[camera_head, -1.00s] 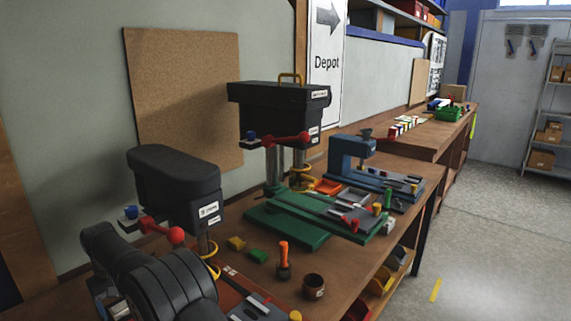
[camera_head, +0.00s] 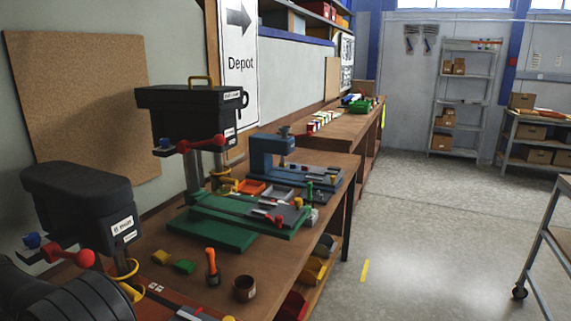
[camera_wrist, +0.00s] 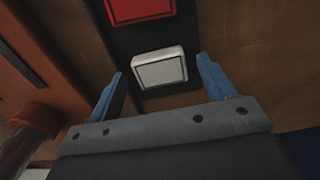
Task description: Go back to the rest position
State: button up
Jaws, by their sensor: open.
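My gripper (camera_wrist: 162,90) shows in the wrist view with its two blue fingers spread wide apart. A pale square block or button (camera_wrist: 160,69) on a black strip lies beyond and between the fingertips. I cannot tell from this view how far it is from them. Nothing is held between the fingers. In the head view my dark arm shows at the lower left corner; the gripper itself is out of that view.
The workbench (camera_head: 290,258) carries a black drill press (camera_head: 75,205), a green-based press (camera_head: 190,112) and a blue machine (camera_head: 275,158). An orange-handled tool (camera_head: 212,266) and a brown cup (camera_head: 244,289) stand near its front. Open floor (camera_head: 420,230) lies to the right, with a wheeled cart (camera_head: 548,245).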

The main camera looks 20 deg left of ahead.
notch_tip(320, 180, up, 11)
notch_tip(320, 180, down, 12)
notch_tip(320, 180, up, 9)
jog(key=shift+f, duration=0.1)
jog(key=s+d+r+m, duration=0.1)
jog(key=d+r, duration=0.2)
jog(key=r, duration=0.4)
jog(key=s+d+r+m, duration=0.1)
jog(key=d+r, duration=0.3)
jog(key=r, duration=0.4)
jog(key=w+d+r+m, duration=0.6)
jog(key=w+d+r, duration=0.15)
jog(key=w, duration=0.25)
jog(key=w+d+r+m, duration=0.5)
jog(key=w+d+r, duration=0.2)
jog(key=w+r, duration=0.25)
jog(key=w+d+f+m, duration=0.1)
jog(key=w+d+f, duration=0.3)
jog(key=w, duration=0.3)
jog(key=w+d+f+m, duration=0.1)
jog(key=w+d+f, duration=0.2)
jog(key=w+f, duration=0.3)
jog(key=w+d+f+m, duration=0.2)
jog(key=w+d+f, duration=0.2)
jog(key=w, duration=0.5)
jog(key=shift+w+d+f, duration=0.25)
jog(key=shift+d+f, duration=0.05)
jog(key=shift+f, duration=0.65)
